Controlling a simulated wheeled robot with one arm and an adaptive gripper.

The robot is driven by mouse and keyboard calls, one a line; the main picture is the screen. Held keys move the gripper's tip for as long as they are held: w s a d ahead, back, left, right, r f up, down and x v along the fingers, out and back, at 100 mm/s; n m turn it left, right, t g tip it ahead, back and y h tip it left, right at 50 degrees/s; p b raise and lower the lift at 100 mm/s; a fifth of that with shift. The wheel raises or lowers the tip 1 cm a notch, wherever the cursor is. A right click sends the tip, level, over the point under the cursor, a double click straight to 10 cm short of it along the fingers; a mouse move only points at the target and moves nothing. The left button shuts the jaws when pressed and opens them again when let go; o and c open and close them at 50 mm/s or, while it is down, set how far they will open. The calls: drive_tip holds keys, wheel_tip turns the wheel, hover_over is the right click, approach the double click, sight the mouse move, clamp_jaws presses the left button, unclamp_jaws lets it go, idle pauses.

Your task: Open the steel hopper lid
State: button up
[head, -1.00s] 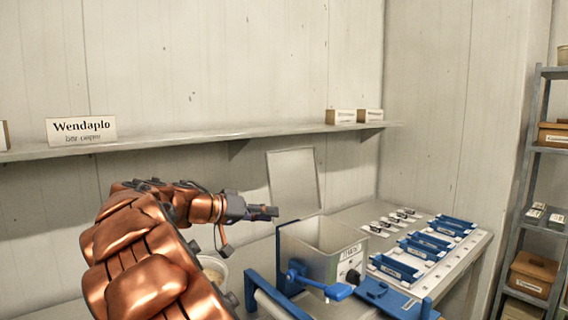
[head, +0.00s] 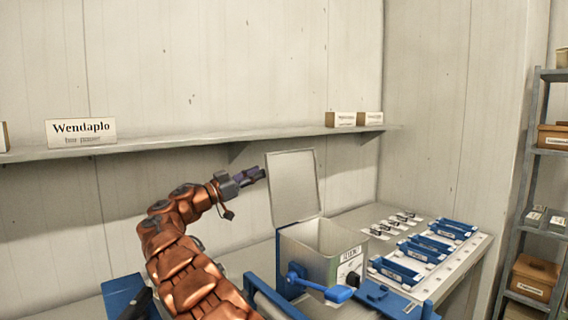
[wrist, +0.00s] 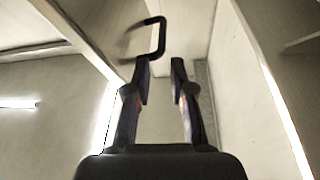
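The steel hopper (head: 309,261) stands on the table at centre right in the head view, with its mouth uncovered. Its steel lid (head: 294,188) stands raised, nearly upright, along the hopper's back left edge. My gripper (head: 262,173) is just left of the lid, level with its upper part; I cannot tell from the head view whether they touch. In the wrist view my gripper (wrist: 162,62) has its two fingers apart, with nothing between them. A dark bent handle (wrist: 158,36) shows just beyond the left fingertip; I cannot tell whether they touch.
A blue crank (head: 325,288) sticks out from the hopper's front. Blue trays (head: 396,269) and small labelled cards are on the table to the right. A wall shelf (head: 200,143) runs behind my arm. A storage rack (head: 534,190) stands at far right.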

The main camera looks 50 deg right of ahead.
sight(284, 162)
drive_tip(key=d+m, duration=0.1)
drive_tip(key=m, duration=0.1)
drive_tip(key=d+m+g, duration=0.1)
drive_tip(key=d+m, duration=0.1)
drive_tip(key=shift+s+d+f+m, duration=0.1)
drive_tip(key=shift+s+d+m, duration=0.1)
drive_tip(key=shift+d+m, duration=0.1)
drive_tip(key=p+x, duration=0.3)
drive_tip(key=x, duration=0.3)
drive_tip(key=shift+s+d+r, duration=0.1)
drive_tip(key=shift+s+r, duration=0.05)
drive_tip(key=shift+r, duration=0.15)
drive_tip(key=shift+s+d+r+p, duration=0.1)
drive_tip(key=shift+s+d+p, duration=0.15)
drive_tip(key=shift+d, duration=0.3)
drive_tip(key=shift+c, duration=0.2)
clamp_jaws()
